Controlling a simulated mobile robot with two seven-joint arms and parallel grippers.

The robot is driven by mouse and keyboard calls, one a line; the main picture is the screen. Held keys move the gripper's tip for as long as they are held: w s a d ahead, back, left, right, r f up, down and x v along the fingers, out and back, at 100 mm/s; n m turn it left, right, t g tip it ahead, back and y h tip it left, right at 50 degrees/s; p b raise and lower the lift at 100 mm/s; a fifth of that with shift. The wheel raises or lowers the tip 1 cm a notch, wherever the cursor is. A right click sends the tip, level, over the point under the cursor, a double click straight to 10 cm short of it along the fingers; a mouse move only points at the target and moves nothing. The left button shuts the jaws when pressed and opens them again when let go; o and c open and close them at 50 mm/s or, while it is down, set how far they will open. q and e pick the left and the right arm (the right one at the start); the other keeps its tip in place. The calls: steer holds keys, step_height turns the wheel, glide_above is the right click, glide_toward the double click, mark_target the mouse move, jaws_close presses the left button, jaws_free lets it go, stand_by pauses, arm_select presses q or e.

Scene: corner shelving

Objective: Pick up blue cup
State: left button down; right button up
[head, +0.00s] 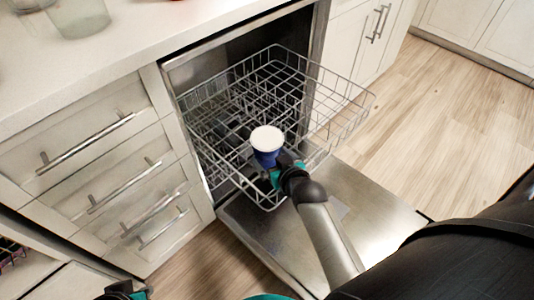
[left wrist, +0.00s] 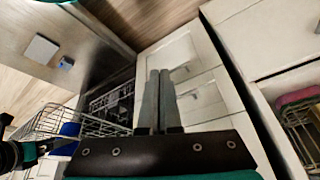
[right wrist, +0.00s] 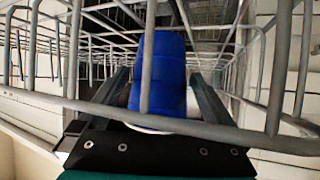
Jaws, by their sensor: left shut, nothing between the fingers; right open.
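The blue cup (head: 266,158) with a white top stands at the front of the dishwasher's wire rack (head: 335,112). My right gripper (head: 279,174) is at the cup's near side. In the right wrist view, the blue cup (right wrist: 163,75) lies between the spread fingers of my right gripper (right wrist: 160,92), with rack wires crossing in front of it. Whether a finger touches the cup cannot be told. My left gripper (left wrist: 154,100) is shut and empty, away from the rack. The cup also shows in the left wrist view (left wrist: 70,129), partly hidden.
The dishwasher door (head: 375,215) is folded down under the pulled-out rack. Drawers with bar handles (head: 125,187) and a countertop (head: 130,45) with glass jars (head: 80,17) are to the left. Open wooden floor (head: 455,120) lies to the right.

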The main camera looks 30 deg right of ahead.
arm_select(q)
steer(key=shift+s+r+b, duration=0.15)
steer(key=shift+r+b, duration=0.25)
steer(key=shift+r, duration=0.8)
arm_select(e)
steer(key=shift+x, duration=0.85)
steer(key=c, duration=1.2)
steer(key=shift+o, duration=0.2)
steer(key=shift+r, duration=0.2)
